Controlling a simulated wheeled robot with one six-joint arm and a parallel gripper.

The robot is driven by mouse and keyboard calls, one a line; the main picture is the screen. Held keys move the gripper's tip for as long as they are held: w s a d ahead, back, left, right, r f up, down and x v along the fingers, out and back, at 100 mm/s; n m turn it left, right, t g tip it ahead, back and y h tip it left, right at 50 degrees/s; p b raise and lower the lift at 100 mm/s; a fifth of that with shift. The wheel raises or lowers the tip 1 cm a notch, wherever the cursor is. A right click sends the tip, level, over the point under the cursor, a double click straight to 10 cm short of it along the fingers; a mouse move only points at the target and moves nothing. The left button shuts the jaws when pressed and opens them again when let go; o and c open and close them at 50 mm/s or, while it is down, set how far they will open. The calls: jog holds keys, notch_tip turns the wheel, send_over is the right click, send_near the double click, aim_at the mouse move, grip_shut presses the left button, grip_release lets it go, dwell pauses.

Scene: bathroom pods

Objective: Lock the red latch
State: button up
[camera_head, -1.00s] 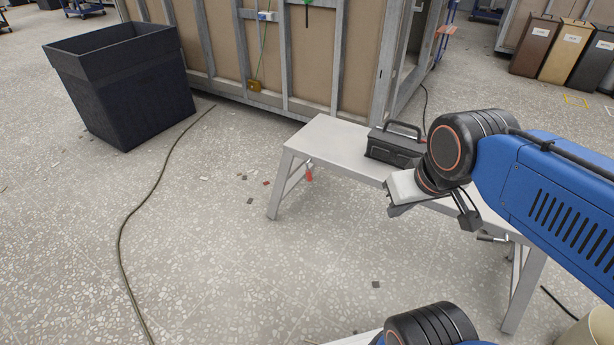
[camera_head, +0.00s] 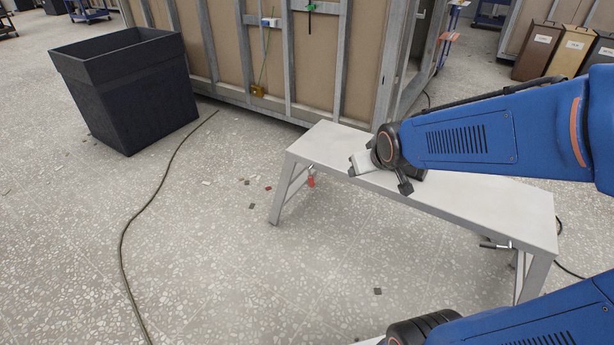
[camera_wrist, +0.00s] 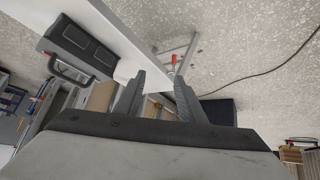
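The red latch (camera_head: 310,181) hangs at the left leg end of the white bench (camera_head: 480,196), just below its top. It is small in the head view. In the wrist view the red latch (camera_wrist: 174,60) shows between and beyond my fingertips, beside the bench leg. My gripper (camera_head: 352,166) is at the bench's front edge in the head view, to the right of the latch and higher, apart from it. In the wrist view my gripper (camera_wrist: 160,80) has its two dark fingers spread with nothing between them.
A black toolbox (camera_wrist: 80,42) stands on the bench, mostly hidden by my arm in the head view. A large dark bin (camera_head: 125,90) stands at the left. A cable (camera_head: 135,215) runs along the floor. A framed wall pod (camera_head: 270,50) is behind the bench. Floor in front is open.

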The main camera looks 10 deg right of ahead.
jog(key=w+a+f+n+t+y, duration=0.2)
jog(key=w+f+t, duration=0.3)
jog(key=w+f, duration=1.2)
jog(key=t, duration=0.2)
send_near(311, 178)
notch_tip(311, 178, up, 3)
jog(key=d, duration=0.2)
notch_tip(311, 178, down, 8)
jog(key=s+t+y, duration=0.2)
jog(key=s+t, duration=0.1)
jog(key=x, duration=1.7)
jog(key=shift+w, duration=0.4)
jog(key=shift+a+f, duration=0.1)
jog(key=shift+f, duration=0.05)
grip_shut()
